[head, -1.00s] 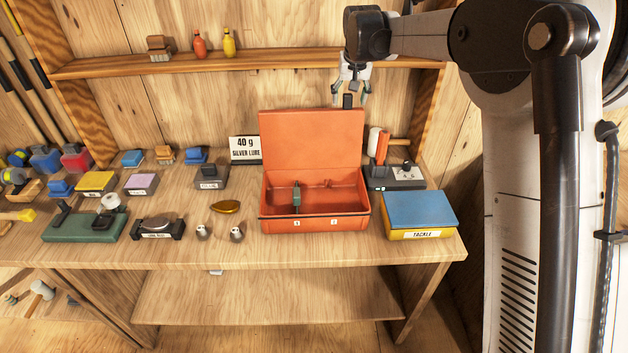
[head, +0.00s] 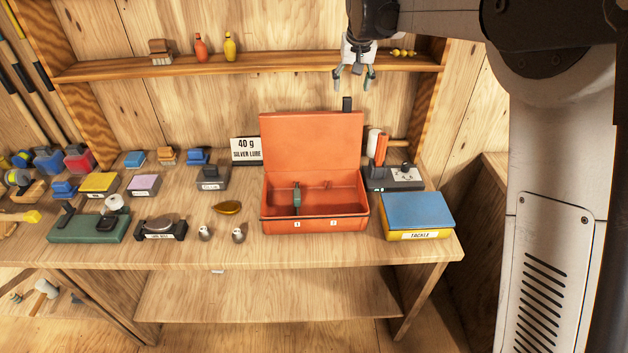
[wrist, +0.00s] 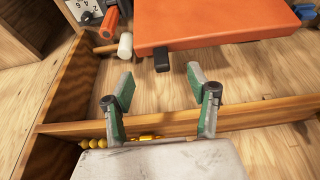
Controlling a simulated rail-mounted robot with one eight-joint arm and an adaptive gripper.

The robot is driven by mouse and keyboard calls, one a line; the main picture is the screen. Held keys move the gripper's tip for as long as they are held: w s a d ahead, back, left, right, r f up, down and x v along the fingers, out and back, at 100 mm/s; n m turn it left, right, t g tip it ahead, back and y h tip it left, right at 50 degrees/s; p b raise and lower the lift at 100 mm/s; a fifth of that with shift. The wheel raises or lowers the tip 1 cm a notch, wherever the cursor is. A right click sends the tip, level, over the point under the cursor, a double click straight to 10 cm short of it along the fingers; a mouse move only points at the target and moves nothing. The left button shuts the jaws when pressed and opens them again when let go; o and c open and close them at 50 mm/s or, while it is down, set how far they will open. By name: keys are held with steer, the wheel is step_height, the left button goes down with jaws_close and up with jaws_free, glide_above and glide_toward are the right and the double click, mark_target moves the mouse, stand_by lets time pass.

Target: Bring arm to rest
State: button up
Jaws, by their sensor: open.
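My gripper (head: 354,82) hangs in front of the upper shelf in the head view, above the open lid of the orange tackle box. Its fingers are apart with nothing between them. In the wrist view my gripper (wrist: 158,98) shows two green-padded fingers spread over bare wood, with the orange lid (wrist: 210,24) beyond them. The orange box (head: 314,226) stands open on the bench, its lid upright. A small dark green item (head: 297,198) stands inside, between the left and right parts. A black piece (head: 347,104) sits at the lid's top edge.
The wooden shelf (head: 270,70) runs close behind my gripper and bears bottles and yellow beads (head: 402,53). A blue and yellow tackle case (head: 417,213) stands right of the box. A sign (head: 246,150), a gold lure (head: 228,208) and two small weights lie left. Air above the bench is free.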

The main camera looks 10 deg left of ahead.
stand_by(0.4)
steer(key=s+d+r+m+t+b, duration=0.1)
steer(key=s+d+b, duration=0.2)
steer(key=s+d, duration=0.6)
steer(key=s+d+r+t+b, duration=0.1)
steer(key=s+d+b, duration=0.3)
steer(key=s, duration=0.9)
steer(key=s+d+f+b, duration=0.2)
steer(key=s+d+f, duration=0.2)
steer(key=s+f, duration=0.3)
steer(key=s+d+f+m+t+b, duration=0.1)
steer(key=s+d+f, duration=0.3)
steer(key=s, duration=1.2)
step_height(320, 180, down, 4)
steer(key=shift+s+f+h+b, duration=0.2)
steer(key=shift+s+h+b, duration=0.1)
steer(key=shift+h+b, duration=0.15)
